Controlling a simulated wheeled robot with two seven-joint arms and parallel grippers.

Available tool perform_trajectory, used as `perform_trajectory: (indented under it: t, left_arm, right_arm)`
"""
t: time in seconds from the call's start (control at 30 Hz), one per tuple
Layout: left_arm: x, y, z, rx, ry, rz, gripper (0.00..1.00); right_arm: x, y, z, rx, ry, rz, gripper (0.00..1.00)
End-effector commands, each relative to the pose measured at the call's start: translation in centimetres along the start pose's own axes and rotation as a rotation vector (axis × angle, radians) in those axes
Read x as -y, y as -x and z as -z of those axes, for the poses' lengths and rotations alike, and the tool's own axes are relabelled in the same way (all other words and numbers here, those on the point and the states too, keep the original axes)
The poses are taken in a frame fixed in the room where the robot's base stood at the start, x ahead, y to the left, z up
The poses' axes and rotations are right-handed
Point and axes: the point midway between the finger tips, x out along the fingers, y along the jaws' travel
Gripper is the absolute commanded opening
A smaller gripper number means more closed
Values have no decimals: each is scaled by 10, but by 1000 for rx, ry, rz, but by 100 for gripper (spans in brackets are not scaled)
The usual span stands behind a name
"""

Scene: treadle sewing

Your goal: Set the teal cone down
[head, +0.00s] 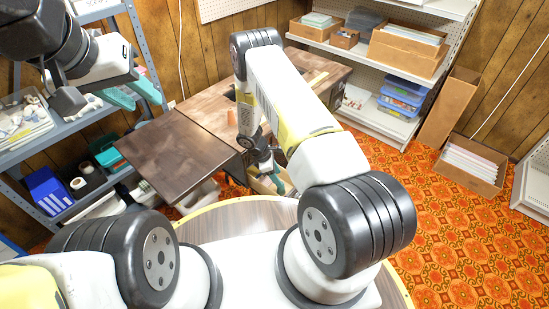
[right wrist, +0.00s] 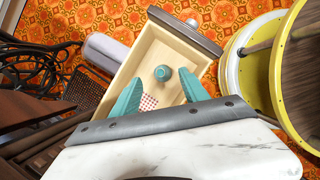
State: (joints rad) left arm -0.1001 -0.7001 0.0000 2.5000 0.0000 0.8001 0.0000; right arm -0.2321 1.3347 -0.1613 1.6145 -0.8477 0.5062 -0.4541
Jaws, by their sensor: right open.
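The teal cone (right wrist: 163,73) is seen end-on in the right wrist view, inside an open pale wooden drawer (right wrist: 141,50). My right gripper (right wrist: 162,93) is open, with one teal finger to each side and the cone just beyond the fingertips, apart from both. In the head view my right gripper (head: 270,176) is low beside the sewing table, mostly hidden by my own arm; the cone cannot be made out there. My left gripper (head: 132,92) is at the upper left by the blue-grey shelf, its teal fingers apart and nothing visible between them.
A red checked patch (right wrist: 149,102) lies in the drawer beside the cone. The brown sewing table (head: 170,150) stands left of the drawer. A yellow-rimmed round stool or base edge (right wrist: 238,75) is at right in the wrist view. Patterned carpet (head: 440,230) is open at right.

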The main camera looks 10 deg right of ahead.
Motion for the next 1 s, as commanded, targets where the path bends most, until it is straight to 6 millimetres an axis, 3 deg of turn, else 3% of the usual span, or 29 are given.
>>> perform_trajectory:
  t: [0.1, 0.33, 0.43, 0.6, 0.7, 0.87, 1.0]
  left_arm:
    - [0, 0, 0, 0, 0, 0, 36]
    - [0, 0, 0, 0, 0, 0, 36]
    - [0, 0, 0, 0, 0, 0, 36]
    - [0, 0, 0, 0, 0, 0, 36]
    - [0, 0, 0, 0, 0, 0, 36]
    - [0, 0, 0, 0, 0, 0, 36]
    - [0, 0, 0, 0, 0, 0, 36]
  right_arm:
    - [-1, 20, 0, -1, -2, -1, 53]
    - [-3, 44, -4, -5, -21, -3, 53]
    - [-11, 70, -14, -25, -80, -12, 53]
    - [-27, 160, -52, -100, -293, -36, 53]
    - [-26, 216, -79, -157, -431, -43, 53]
    - [-9, 298, -121, -258, -638, -51, 53]
    - [19, 360, -156, -356, -806, -51, 53]
